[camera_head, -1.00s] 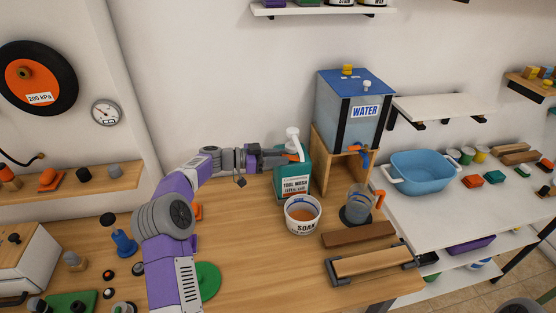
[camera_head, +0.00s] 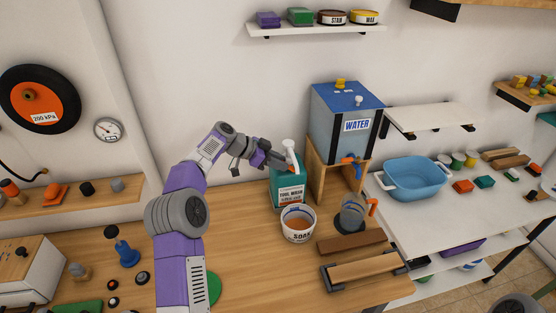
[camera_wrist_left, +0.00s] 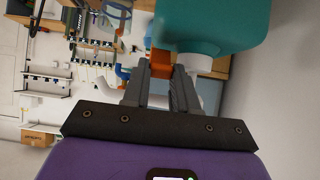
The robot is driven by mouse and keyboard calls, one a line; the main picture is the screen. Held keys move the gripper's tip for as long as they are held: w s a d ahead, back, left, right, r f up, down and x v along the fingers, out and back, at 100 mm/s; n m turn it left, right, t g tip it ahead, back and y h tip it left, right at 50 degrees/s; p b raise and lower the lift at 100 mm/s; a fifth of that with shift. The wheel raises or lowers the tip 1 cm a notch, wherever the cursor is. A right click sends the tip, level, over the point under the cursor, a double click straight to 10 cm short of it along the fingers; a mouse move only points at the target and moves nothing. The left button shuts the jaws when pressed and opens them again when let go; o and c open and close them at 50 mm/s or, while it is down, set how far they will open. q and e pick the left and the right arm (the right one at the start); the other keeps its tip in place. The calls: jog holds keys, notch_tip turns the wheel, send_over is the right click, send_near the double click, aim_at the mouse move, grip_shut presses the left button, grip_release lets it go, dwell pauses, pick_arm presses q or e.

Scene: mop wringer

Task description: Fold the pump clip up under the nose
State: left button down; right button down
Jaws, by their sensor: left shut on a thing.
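The teal wash bottle (camera_head: 287,192) stands on the wooden bench with a white pump head (camera_head: 290,150) on top. The bottle also shows large in the left wrist view (camera_wrist_left: 215,22), with white pump parts (camera_wrist_left: 208,92) below it. The orange pump clip (camera_head: 292,169) sits by the pump's neck. It also shows at the fingertips in the left wrist view (camera_wrist_left: 160,62). My left gripper (camera_head: 282,163) comes in from the left, slanting down, and is shut on the clip. The fingers partly hide the clip and the nose. My right gripper is not in view.
A white soap tub (camera_head: 298,225) stands right in front of the bottle. A jug (camera_head: 352,217) and a wooden block (camera_head: 350,242) are to its right. The water tank (camera_head: 345,120) on its wooden stand is close behind on the right.

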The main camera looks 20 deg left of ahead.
pick_arm(q)
jog(key=c, duration=0.9)
grip_release()
jog(key=shift+v, duration=3.8)
